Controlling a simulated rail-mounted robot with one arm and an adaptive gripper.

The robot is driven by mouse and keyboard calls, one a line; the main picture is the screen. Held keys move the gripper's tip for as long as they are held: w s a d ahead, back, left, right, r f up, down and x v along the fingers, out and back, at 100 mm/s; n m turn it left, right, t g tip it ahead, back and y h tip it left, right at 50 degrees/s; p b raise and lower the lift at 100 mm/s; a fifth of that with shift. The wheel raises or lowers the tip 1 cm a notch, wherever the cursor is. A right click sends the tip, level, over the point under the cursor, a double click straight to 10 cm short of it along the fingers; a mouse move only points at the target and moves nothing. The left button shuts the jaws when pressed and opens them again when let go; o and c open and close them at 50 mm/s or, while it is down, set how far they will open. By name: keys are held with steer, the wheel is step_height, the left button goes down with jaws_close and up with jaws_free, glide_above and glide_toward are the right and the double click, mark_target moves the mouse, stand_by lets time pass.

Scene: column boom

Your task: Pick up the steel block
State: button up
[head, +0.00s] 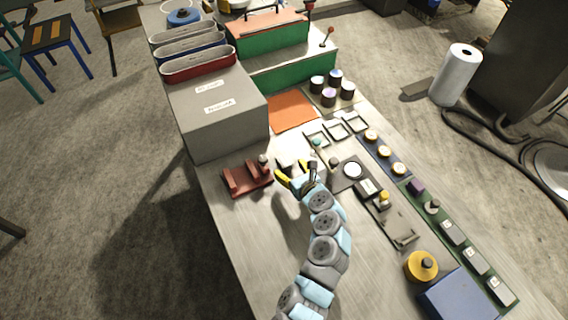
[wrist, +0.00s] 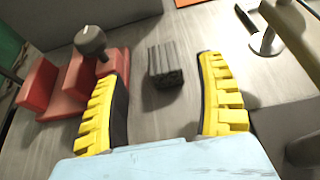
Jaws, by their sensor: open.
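The steel block is a small dark grey, ridged block (wrist: 165,64) lying on the table in the wrist view. My gripper (wrist: 159,70) is open, with its yellow-backed fingers apart on the left and right of the block. The block appears in the gap toward the fingertips, with bare table between it and each finger. No finger touches it. In the head view my gripper (head: 297,176) is low over the table, right of the red fixture. The block cannot be clearly made out there, close to the fingers.
A red slotted fixture (head: 247,179) with a dark knob stands close to my left finger, also in the wrist view (wrist: 70,85). A grey box (head: 218,112) and an orange mat (head: 292,110) lie beyond. Small trays and parts line the right. The table's left front is clear.

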mark_target(285, 163)
steer(key=shift+b+x, duration=0.5)
steer(key=shift+x, duration=2.1)
steer(key=shift+d+f, duration=0.15)
jaws_close()
